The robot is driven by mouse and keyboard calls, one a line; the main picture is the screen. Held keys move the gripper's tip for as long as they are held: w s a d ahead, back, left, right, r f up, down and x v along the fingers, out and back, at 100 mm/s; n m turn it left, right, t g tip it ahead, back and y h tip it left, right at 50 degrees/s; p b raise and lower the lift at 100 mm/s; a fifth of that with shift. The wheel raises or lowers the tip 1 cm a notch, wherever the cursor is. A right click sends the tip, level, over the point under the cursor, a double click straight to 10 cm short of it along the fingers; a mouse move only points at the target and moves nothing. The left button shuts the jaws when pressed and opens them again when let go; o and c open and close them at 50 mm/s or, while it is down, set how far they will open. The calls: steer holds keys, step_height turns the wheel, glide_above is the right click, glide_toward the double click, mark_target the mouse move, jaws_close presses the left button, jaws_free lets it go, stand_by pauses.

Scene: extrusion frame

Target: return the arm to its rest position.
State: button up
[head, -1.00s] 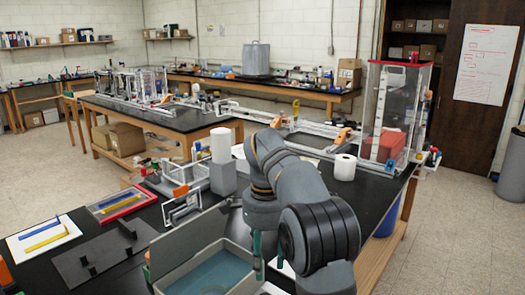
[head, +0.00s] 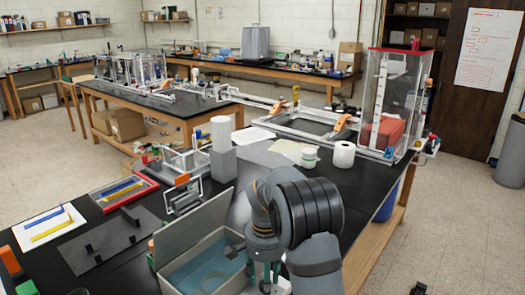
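My arm (head: 305,215) reaches in from the bottom right, bent over the front of the black table (head: 365,195). My gripper (head: 264,272) hangs at its end, pointing down by the right side of the open grey box (head: 195,225). Two teal fingers show with a gap between them, and I see nothing held. The fingertips are partly cut off by the bottom edge and partly hidden by the arm.
The grey box has its lid up. A white cylinder on a grey block (head: 222,160), a white jar (head: 309,157) and a paper roll (head: 343,154) stand behind the arm. A clear tower (head: 395,100) stands at back right. A red-rimmed tray (head: 123,190) lies left.

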steer(key=n, duration=0.1)
steer(key=n+p, duration=0.2)
steer(key=n, duration=0.1)
steer(key=shift+r, duration=0.25)
steer(key=n+p, duration=0.3)
steer(key=n, duration=0.1)
steer(key=n+p, duration=0.3)
steer(key=n, duration=0.2)
steer(key=shift+p, duration=0.4)
steer(key=shift+f+n+p, duration=0.25)
steer(key=shift+n+p, duration=0.55)
steer(key=shift+n, duration=0.7)
steer(key=shift+w+r, duration=0.1)
